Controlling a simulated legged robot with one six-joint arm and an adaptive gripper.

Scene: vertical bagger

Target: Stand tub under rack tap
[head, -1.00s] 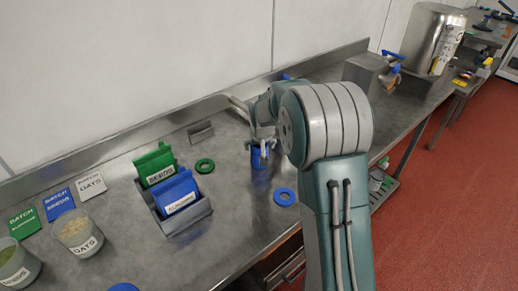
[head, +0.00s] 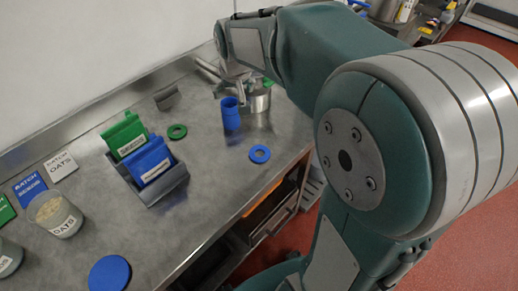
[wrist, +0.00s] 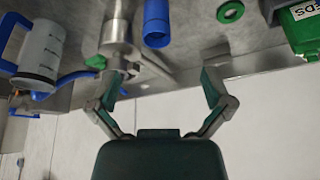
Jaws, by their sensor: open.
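A clear tub labelled OATS (head: 55,214), filled with pale grain, stands upright on the steel bench at the left. A second tub (head: 8,257) is cut off by the left edge. My gripper (head: 234,82) is at the back of the bench, far from both tubs. In the wrist view its fingers (wrist: 162,84) are spread with nothing between them. I cannot tell whether these belong to the rack tap.
A blue cylinder (head: 230,113) and a steel cylinder (head: 258,100) stand near my gripper. A grey holder (head: 162,188) carries green and blue cards. A blue ring (head: 259,154), green ring (head: 177,131) and blue disc (head: 109,273) lie flat.

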